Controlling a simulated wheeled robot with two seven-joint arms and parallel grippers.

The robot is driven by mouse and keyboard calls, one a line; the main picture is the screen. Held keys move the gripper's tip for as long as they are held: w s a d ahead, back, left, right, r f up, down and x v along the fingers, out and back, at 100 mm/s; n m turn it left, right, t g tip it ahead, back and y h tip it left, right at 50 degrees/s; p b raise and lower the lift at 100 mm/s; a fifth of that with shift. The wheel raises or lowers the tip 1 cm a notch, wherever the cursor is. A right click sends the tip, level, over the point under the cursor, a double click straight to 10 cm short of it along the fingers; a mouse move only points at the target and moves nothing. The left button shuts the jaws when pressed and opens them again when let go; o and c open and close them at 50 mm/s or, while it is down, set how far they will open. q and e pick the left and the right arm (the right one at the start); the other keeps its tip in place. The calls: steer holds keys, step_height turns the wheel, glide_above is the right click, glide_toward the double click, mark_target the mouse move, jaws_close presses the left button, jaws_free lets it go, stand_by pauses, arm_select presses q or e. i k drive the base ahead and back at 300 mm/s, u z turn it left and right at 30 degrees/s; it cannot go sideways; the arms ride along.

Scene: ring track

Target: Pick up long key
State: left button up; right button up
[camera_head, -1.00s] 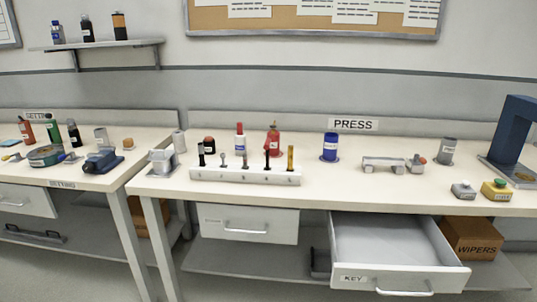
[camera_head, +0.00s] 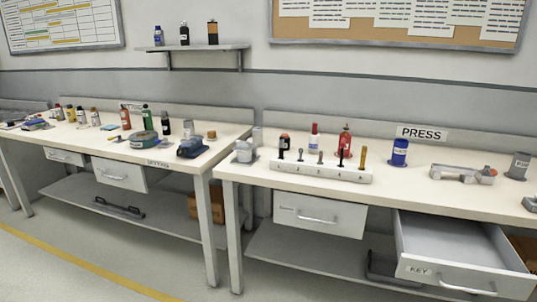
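No item in view can be clearly told as the long key. A white rack (camera_head: 335,173) on the right bench holds several upright pieces, dark, grey and one yellow (camera_head: 362,157); they are too small to tell what they are. An open drawer labelled KEY (camera_head: 460,240) sticks out under the right bench, and the part of its inside that shows looks empty. Neither of my grippers is in view.
The right bench (camera_head: 405,187) also bears a blue can (camera_head: 398,152), red bottles and a grey fixture (camera_head: 463,173). The left bench (camera_head: 90,142) carries bottles and tools. Shelves run below both benches. Open floor (camera_head: 60,265) lies at the lower left.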

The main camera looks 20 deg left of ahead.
mark_target(343, 141)
steer(key=u, duration=0.95)
steer(key=i, duration=0.55)
steer(key=u, duration=0.15)
